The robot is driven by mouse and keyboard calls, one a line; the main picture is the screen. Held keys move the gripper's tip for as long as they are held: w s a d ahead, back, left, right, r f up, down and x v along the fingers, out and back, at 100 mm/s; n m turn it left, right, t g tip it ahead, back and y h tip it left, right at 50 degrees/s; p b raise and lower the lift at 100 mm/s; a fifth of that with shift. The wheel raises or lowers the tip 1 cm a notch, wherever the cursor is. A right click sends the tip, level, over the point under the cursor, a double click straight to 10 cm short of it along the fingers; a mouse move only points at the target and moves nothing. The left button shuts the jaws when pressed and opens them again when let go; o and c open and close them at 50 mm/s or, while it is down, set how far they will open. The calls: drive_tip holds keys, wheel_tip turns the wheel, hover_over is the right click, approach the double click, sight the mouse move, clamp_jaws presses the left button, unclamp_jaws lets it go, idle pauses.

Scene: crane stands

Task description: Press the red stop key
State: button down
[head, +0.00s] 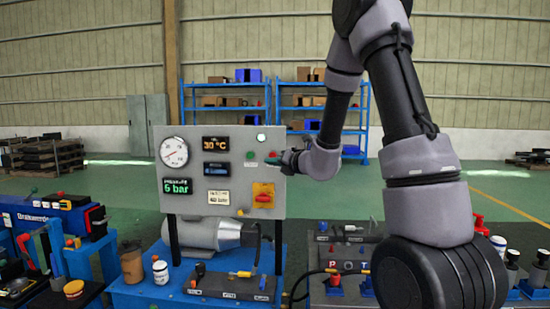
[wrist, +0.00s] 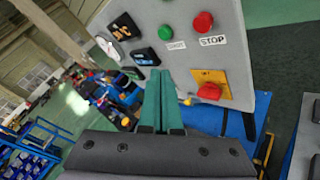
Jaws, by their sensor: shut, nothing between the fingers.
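The red stop key (wrist: 203,22) is a round red button on the grey panel (wrist: 235,65), above a white STOP label (wrist: 213,40). In the head view it is small and close to my gripper (head: 273,161), so I cannot make it out clearly there. My gripper also shows in the wrist view (wrist: 160,75), with its two green fingers shut together and empty. The fingertips are in front of the panel, below and left of the stop key in the wrist picture, and appear apart from it.
A green key (wrist: 165,32) sits left of the stop key. A red rotary switch on a yellow plate (head: 263,188) is lower on the panel. A gauge (head: 174,152) and displays fill its left side. A blue bench (head: 137,294) stands below.

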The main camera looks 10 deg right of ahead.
approach(269, 156)
drive_tip(key=shift+s+a+x, duration=0.1)
drive_tip(key=shift+a+x, duration=0.05)
drive_tip(key=shift+x, duration=0.7)
drive_tip(key=shift+s+a+x, duration=0.1)
drive_tip(key=shift+a+x, duration=0.05)
drive_tip(key=shift+x, duration=0.7)
drive_tip(key=shift+s+a+x, duration=0.1)
drive_tip(key=shift+a+x, duration=0.1)
drive_tip(key=shift+x, duration=0.7)
drive_tip(key=shift+w+f, duration=0.1)
drive_tip(key=shift+w, duration=0.05)
drive_tip(key=shift+w+d, duration=0.15)
drive_tip(key=shift+w, duration=0.1)
drive_tip(key=shift+w+d, duration=0.15)
drive_tip(key=shift+w, duration=0.35)
idle(0.7)
drive_tip(key=shift+s, duration=0.1)
drive_tip(key=shift+s+a, duration=0.25)
drive_tip(key=shift+s, duration=0.55)
drive_tip(key=shift+s, duration=0.1)
drive_tip(key=shift+s+a, duration=0.25)
drive_tip(key=shift+s, duration=0.5)
drive_tip(key=shift+s+a, duration=0.3)
drive_tip(key=shift+s, duration=0.45)
drive_tip(key=shift+s+a, duration=0.25)
drive_tip(key=shift+s, duration=0.5)
